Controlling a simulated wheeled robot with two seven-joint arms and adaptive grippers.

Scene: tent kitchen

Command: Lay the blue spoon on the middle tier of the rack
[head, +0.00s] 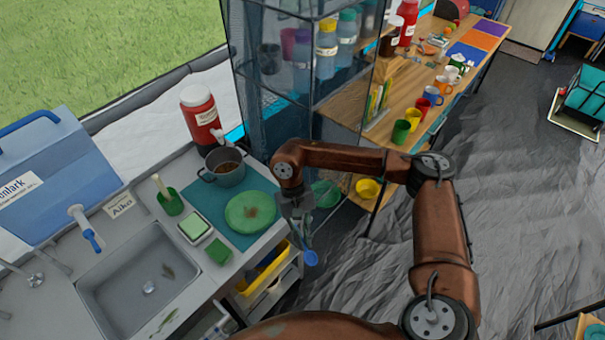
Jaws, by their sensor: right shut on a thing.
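My right gripper (303,226) points down at the front right edge of the counter. It is shut on the blue spoon (310,257), whose blue bowl hangs below the fingers. The spoon's handle is mostly hidden by the gripper. Left of the spoon, under the counter, is an open rack (291,281) with stacked levels and a yellow tray (263,268) in it. The spoon looks apart from this rack, but the depth between them is hard to judge. I cannot make out my left gripper.
On the counter are a green plate (251,212), a pot (224,167), a red dispenser (200,114) and a sink (139,281). A tall glass-sided shelf (313,104) stands behind my right arm. The floor on the right is largely clear.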

